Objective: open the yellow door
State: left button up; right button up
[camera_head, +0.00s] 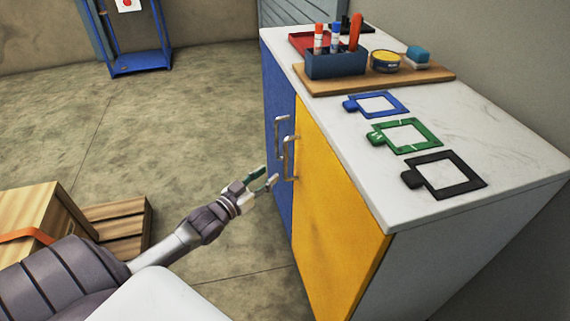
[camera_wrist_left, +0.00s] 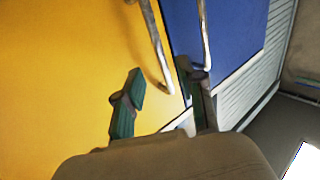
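The yellow door (camera_head: 335,205) is the nearer door of a white-topped cabinet and looks closed. Its metal bar handle (camera_head: 288,158) is upright near the edge beside the blue door (camera_head: 278,130). My left gripper (camera_head: 269,175) is open and empty, just left of the lower part of that handle, apparently apart from it. In the left wrist view, the yellow door (camera_wrist_left: 60,70) fills the left side. Its handle (camera_wrist_left: 154,45) appears between and beyond my spread green-tipped fingers (camera_wrist_left: 160,68). My right gripper is not in view.
The blue door's handle (camera_head: 281,132) is close beside the yellow door's handle. The countertop (camera_head: 500,130) carries a wooden board (camera_head: 425,77) with tools and several square frames. Wooden crates (camera_head: 30,215) stand at the left. The floor (camera_head: 190,120) before the cabinet is clear.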

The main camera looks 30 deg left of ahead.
aim_at(284, 162)
pick_arm(q)
jog(key=w, duration=0.3)
jog(key=w+b, duration=0.1)
jog(key=w, duration=0.1)
jog(key=w+d, duration=0.1)
jog(key=w, duration=0.2)
jog(key=shift+w+f, duration=0.1)
jog(key=shift+w, duration=0.2)
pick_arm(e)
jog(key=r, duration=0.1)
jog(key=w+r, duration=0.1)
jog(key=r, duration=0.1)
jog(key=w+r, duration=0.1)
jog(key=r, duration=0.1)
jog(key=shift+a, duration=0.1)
pick_arm(q)
grip_shut()
